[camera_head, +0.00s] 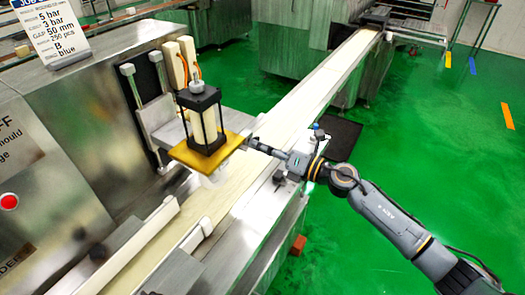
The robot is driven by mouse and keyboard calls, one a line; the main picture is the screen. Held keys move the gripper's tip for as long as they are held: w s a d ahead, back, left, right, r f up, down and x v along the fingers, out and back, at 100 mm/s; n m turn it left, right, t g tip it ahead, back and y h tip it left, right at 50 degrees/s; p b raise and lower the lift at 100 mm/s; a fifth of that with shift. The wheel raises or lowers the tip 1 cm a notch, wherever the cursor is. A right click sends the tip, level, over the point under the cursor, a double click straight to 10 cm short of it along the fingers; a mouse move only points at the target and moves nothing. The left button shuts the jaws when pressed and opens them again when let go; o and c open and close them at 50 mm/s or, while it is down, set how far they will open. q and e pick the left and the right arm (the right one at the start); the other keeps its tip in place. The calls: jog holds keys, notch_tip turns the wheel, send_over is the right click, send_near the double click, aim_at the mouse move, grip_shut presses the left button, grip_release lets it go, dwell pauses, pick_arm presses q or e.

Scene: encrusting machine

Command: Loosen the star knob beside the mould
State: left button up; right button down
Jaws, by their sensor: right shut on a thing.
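The mould unit stands at the machine's front, above the belt, with a gold plate (186,156) under a black frame (205,138) around pale cylinders. A clear part (214,179) hangs below the plate. My right gripper (250,143) reaches in from the right and is shut at the plate's right edge, beside the mould. The star knob is too small and covered by the fingers to make out; the grip is at its place. My left gripper is not in view.
A long pale conveyor belt (300,105) runs from the lower left to the upper right. The steel machine body (55,150) with a red button (9,201) and a sign (52,30) fills the left. Green floor (420,120) lies open at right.

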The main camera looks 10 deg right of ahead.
jog(key=shift+f+n, duration=0.15)
jog(key=shift+n, duration=0.25)
jog(key=c, duration=1)
grip_release()
jog(key=shift+o, duration=0.2)
jog(key=v, duration=1.2)
